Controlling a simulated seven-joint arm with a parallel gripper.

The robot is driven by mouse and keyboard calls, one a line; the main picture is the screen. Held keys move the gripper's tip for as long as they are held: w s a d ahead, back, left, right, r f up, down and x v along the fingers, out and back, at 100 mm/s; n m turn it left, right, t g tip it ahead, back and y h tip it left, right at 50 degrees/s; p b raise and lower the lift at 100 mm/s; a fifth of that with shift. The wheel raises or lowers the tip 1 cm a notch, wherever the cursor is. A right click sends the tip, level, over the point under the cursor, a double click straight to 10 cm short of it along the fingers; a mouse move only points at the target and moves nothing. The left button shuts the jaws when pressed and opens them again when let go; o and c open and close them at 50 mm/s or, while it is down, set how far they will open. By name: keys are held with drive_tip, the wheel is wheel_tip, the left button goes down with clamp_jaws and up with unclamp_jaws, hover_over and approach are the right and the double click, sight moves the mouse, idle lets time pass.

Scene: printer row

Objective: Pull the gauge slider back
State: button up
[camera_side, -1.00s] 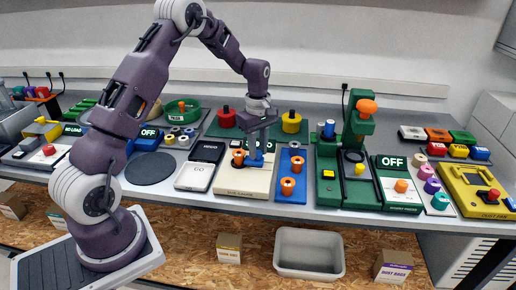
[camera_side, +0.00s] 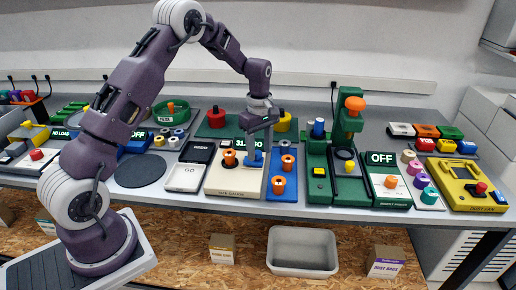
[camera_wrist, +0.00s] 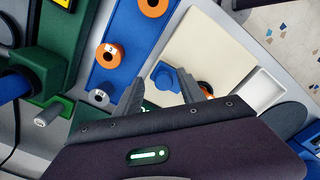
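The size gauge is a cream block (camera_side: 228,181) in the middle of the bench. Its lit display (camera_side: 249,144) shows digits starting with 31, partly covered by my gripper. A blue slider (camera_side: 251,159) stands on the gauge, and an orange ring (camera_side: 229,157) sits to its left. My gripper (camera_side: 263,174) points down at the gauge's right side. In the wrist view my gripper (camera_wrist: 163,84) is open, its two dark fingers apart, with the blue slider (camera_wrist: 172,76) between and just beyond the tips. I cannot tell whether they touch it.
A blue plate with orange rings (camera_side: 279,184) lies close on the gauge's right. A black and white scale (camera_side: 185,177) is to its left. A green press (camera_side: 346,130) stands further right. A yellow spool (camera_side: 284,121) is behind my gripper.

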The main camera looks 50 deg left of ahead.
sight(259, 152)
wheel_tip(259, 152, up, 6)
drive_tip(key=shift+s+r, duration=0.1)
drive_tip(key=shift+r, duration=0.6)
drive_tip(key=s+d+r+m+t, duration=0.3)
drive_tip(key=s+d+r+m, duration=0.65)
drive_tip(key=s+r, duration=0.5)
drive_tip(key=s+d+m+t, duration=0.1)
drive_tip(key=s+m, duration=0.3)
drive_tip(key=s, duration=0.4)
drive_tip(key=s+d+m+t, duration=0.1)
drive_tip(key=s+d+m, duration=0.3)
drive_tip(key=s, duration=0.4)
drive_tip(key=shift+s+d+f+t, duration=0.25)
drive_tip(key=shift+f+t, duration=0.05)
drive_tip(key=shift+f, duration=0.15)
